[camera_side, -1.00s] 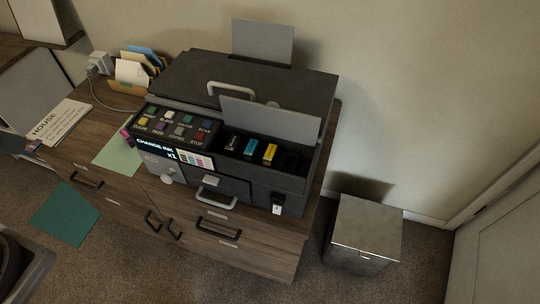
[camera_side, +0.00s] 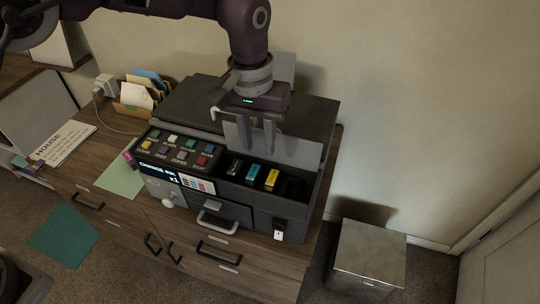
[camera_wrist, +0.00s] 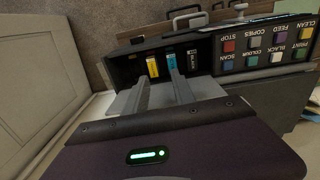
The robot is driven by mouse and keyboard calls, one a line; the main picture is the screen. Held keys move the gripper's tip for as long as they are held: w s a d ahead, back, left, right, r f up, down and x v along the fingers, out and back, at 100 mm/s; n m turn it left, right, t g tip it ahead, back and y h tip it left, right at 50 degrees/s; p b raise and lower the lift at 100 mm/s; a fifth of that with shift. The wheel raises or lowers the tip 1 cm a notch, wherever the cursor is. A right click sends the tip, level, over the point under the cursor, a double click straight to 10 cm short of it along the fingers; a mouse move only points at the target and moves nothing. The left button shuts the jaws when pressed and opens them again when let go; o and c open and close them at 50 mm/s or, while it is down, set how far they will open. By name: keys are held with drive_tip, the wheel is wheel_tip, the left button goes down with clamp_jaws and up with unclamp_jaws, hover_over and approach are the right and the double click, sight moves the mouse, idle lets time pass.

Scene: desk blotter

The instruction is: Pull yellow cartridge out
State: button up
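The yellow cartridge (camera_side: 271,179) stands in the open bay of the dark printer (camera_side: 180,190), at the right of a row with a cyan cartridge (camera_side: 252,173) and a black one (camera_side: 234,167). The wrist view shows the yellow cartridge (camera_wrist: 152,67) left of the cyan one (camera_wrist: 172,64). My gripper (camera_side: 258,149) is above the printer, near the raised grey lid (camera_side: 300,150), fingers pointing down. Its two fingers are apart with nothing between them. The fingertips are apart from the yellow cartridge. The bay beside it looks dark.
A button panel (camera_side: 180,148) and a screen reading "CHANGE INK" lie left of the bay. The printer stands on a wooden cabinet (camera_side: 185,245). A grey lidded bin (camera_side: 368,255) stands on the floor at right. A file holder (camera_side: 140,95) is at left.

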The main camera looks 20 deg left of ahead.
hover_over(270, 182)
wheel_tip(270, 182, down, 4)
drive_tip(key=shift+s+f, duration=0.1)
wheel_tip(270, 182, down, 7)
drive_tip(key=shift+r, duration=0.1)
clamp_jaws()
drive_tip(key=shift+r, duration=0.15)
